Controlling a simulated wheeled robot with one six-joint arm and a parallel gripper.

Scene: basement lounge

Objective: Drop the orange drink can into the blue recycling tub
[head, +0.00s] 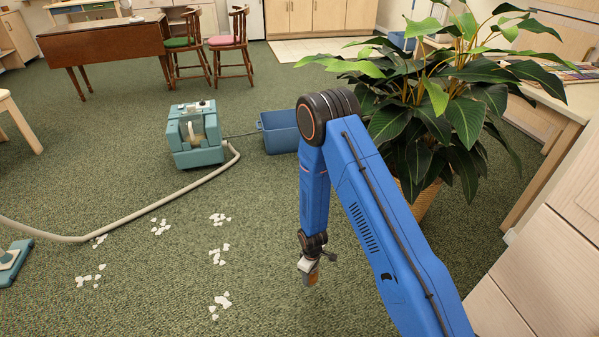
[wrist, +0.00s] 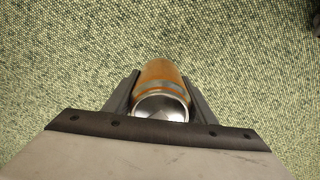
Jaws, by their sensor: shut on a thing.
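The orange drink can (wrist: 161,82) shows in the wrist view, between the two dark fingers of my gripper (wrist: 162,95). Its silver end faces the camera. My gripper is shut on it, above green carpet. In the head view my gripper (head: 309,277) hangs low in front of my blue arm, and only a small part of the can (head: 312,279) shows there. The blue recycling tub (head: 279,133) stands on the carpet farther back, partly hidden behind my arm. My gripper is well apart from the tub.
A teal carpet-cleaning machine (head: 195,135) stands left of the tub, with a pale hose (head: 150,218) curving across the floor. White scraps (head: 220,256) lie in several clusters. A large potted plant (head: 430,100) stands right of the tub. Open carpet lies before the tub.

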